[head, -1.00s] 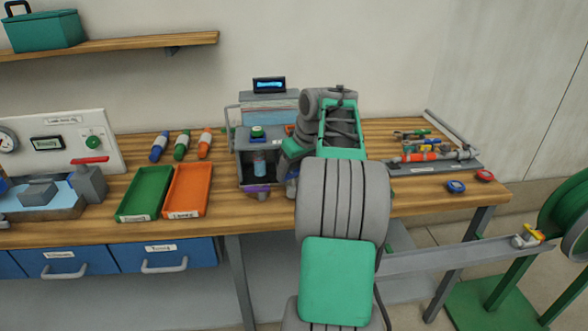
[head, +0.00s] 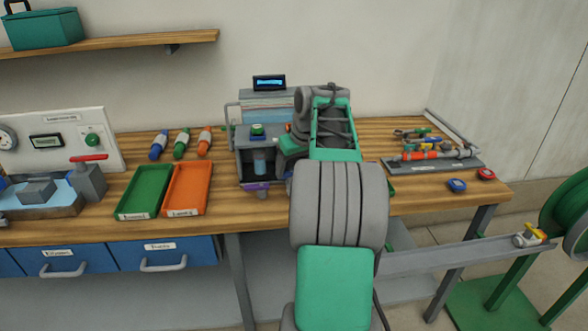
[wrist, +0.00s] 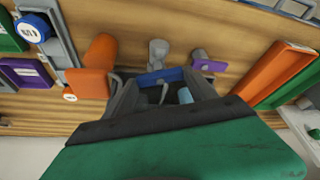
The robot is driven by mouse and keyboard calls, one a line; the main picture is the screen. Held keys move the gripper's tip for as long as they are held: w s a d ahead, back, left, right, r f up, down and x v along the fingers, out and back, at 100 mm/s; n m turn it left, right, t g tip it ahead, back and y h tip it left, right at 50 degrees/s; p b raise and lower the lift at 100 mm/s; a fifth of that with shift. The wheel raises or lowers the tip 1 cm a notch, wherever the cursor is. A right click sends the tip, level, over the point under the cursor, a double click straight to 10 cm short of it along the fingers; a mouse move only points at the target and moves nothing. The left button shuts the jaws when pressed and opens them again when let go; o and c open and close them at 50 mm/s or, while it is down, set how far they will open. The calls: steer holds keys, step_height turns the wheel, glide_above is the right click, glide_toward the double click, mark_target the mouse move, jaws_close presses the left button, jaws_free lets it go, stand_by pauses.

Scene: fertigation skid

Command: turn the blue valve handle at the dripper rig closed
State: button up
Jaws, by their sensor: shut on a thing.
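The blue valve handle (wrist: 162,76) shows in the wrist view as a short blue bar between the dark fingers of my gripper (wrist: 164,88). My gripper is shut on it, and the fingers hide part of the handle. A grey pipe end (wrist: 158,50) stands just beyond it. An orange handle (wrist: 92,82) is to its left and a purple handle (wrist: 208,66) to its right. In the head view the dripper rig (head: 243,165) is a grey open box at mid-bench with the purple handle (head: 256,188) at its front. My arm hides the blue handle and my fingertips there.
A green tray (head: 120,204) and an orange tray (head: 167,208) lie left of the rig. Several capped bottles (head: 181,145) lie behind them. A pipe assembly (head: 430,156) lies on the right. The bench (head: 415,206) is clear near its front right.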

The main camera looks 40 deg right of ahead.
steer(key=shift+a+m+h+b, duration=0.2)
steer(key=shift+m+h+b, duration=0.45)
steer(key=shift+m, duration=1.45)
steer(key=shift+g, duration=0.3)
steer(key=o, duration=1.4)
steer(key=shift+c, duration=0.2)
steer(key=v, duration=0.7)
steer(key=shift+s+a+r+p, duration=0.15)
steer(key=shift+s+r+p, duration=0.05)
steer(key=shift+r+p, duration=0.2)
